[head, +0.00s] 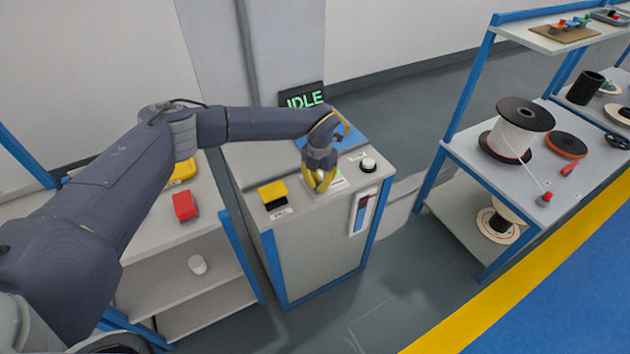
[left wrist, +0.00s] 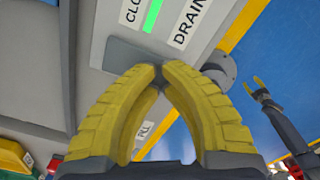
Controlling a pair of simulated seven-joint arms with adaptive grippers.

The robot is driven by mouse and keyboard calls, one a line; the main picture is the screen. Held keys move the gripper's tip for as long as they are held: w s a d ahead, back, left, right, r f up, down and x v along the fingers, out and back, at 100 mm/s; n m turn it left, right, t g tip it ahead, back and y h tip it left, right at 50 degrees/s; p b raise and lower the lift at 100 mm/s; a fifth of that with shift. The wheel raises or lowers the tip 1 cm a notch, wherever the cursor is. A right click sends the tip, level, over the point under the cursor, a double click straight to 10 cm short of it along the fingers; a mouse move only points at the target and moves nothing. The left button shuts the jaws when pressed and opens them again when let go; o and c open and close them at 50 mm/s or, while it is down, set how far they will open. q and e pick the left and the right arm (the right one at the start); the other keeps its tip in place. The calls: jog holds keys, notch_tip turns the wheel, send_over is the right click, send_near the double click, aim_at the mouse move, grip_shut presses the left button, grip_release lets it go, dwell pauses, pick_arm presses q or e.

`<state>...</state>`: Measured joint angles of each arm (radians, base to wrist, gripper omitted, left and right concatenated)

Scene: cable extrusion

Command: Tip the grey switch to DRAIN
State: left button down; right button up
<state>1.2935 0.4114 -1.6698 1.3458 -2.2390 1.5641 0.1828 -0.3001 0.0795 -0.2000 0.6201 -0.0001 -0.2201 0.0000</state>
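My left gripper (head: 320,186) is over the top of the grey cabinet (head: 310,240), pointing down. In the left wrist view its yellow fingers (left wrist: 160,72) are closed together at the tips, with nothing visible held between them. A flat grey piece (left wrist: 130,58), seemingly the switch or its plate, lies right behind the fingertips; I cannot tell whether they touch it or which way it is tipped. The DRAIN label (left wrist: 188,20) and a partly cut-off CLO label (left wrist: 130,10) flank a green bar (left wrist: 153,15). My right gripper (left wrist: 254,84) shows small at right, its yellow tips apart.
A yellow button (head: 272,193) and a white round knob (head: 368,164) stand on the cabinet top beside the gripper. A screen (head: 304,98) behind reads IDLE. A red block (head: 185,206) is on the left shelf. A spool rack (head: 525,130) stands right, across open floor.

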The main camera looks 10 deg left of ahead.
pick_arm(q)
jog(key=shift+f, duration=0.15)
jog(key=shift+r, duration=3.55)
